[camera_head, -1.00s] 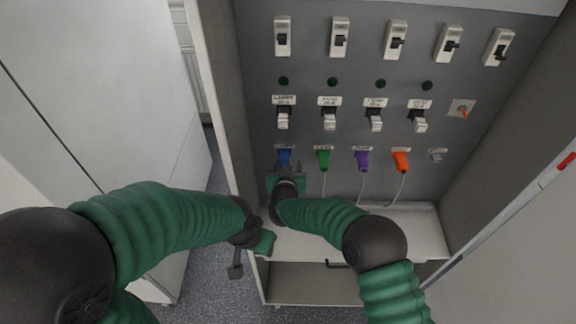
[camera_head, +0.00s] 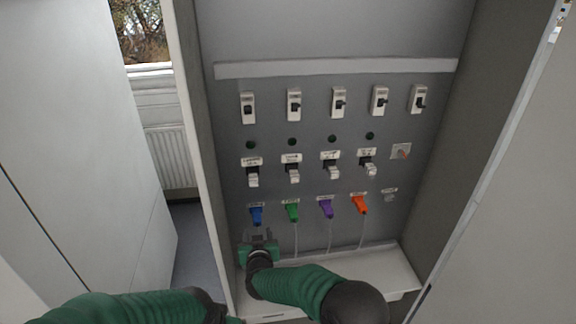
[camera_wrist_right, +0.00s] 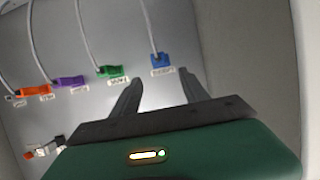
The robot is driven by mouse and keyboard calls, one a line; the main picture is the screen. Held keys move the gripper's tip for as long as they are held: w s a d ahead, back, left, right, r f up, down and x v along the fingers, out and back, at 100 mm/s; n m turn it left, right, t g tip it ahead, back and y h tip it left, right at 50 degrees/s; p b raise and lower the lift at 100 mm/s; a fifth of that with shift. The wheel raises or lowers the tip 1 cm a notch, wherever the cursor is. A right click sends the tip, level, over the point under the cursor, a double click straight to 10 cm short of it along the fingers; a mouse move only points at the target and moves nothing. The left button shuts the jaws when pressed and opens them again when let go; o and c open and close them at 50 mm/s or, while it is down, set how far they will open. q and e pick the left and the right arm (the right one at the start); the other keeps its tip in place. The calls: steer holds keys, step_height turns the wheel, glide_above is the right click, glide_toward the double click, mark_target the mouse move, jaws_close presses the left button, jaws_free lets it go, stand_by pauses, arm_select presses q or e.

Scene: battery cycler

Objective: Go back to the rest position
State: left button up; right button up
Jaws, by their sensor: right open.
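My right gripper (camera_head: 258,235) is open and empty in the head view, just below the blue plug (camera_head: 256,215) and apart from it. In the right wrist view, the open fingers (camera_wrist_right: 162,82) point toward the panel with nothing between them. The blue plug (camera_wrist_right: 161,60) shows beyond the fingers. My left arm lies along the bottom left of the head view, and its fingers are out of the picture.
Green (camera_head: 292,211), purple (camera_head: 326,208) and orange (camera_head: 360,204) plugs with hanging cables sit right of the blue one. Switches fill the panel (camera_head: 320,115) above. The cabinet's left wall (camera_head: 203,160) and a pale shelf (camera_head: 385,272) bound the space.

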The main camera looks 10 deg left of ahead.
steer(key=s+d+f+g+b, duration=0.1)
steer(key=d+f+b, duration=0.25)
steer(key=d, duration=0.25)
steer(key=s+d+f+g+h+b, duration=0.1)
steer(key=d+f+g+b, duration=0.15)
steer(key=d+b, duration=0.3)
steer(key=s+d+f+g+b, duration=0.1)
steer(key=s+d+f+b, duration=0.1)
steer(key=d+f+b, duration=0.35)
arm_select(q)
steer(key=s+b+x, duration=0.1)
steer(key=b+x, duration=0.2)
steer(key=x, duration=0.8)
steer(key=s+b+x, duration=0.2)
steer(key=b+x, duration=0.2)
steer(key=x, duration=0.7)
steer(key=shift+d+f, duration=0.45)
steer(key=shift+f, duration=0.05)
arm_select(e)
steer(key=s+d+f+m+g+h, duration=0.1)
steer(key=s+d+f+g, duration=0.2)
steer(key=s+d, duration=0.9)
steer(key=s+d+f+m+g+h, duration=0.2)
steer(key=s+d+f, duration=0.3)
steer(key=s+d, duration=0.6)
steer(key=s+g, duration=0.1)
steer(key=s, duration=0.1)
steer(key=shift+s+d+f+m, duration=0.3)
steer(key=shift+s+d+f, duration=0.05)
steer(key=shift+s+f, duration=0.05)
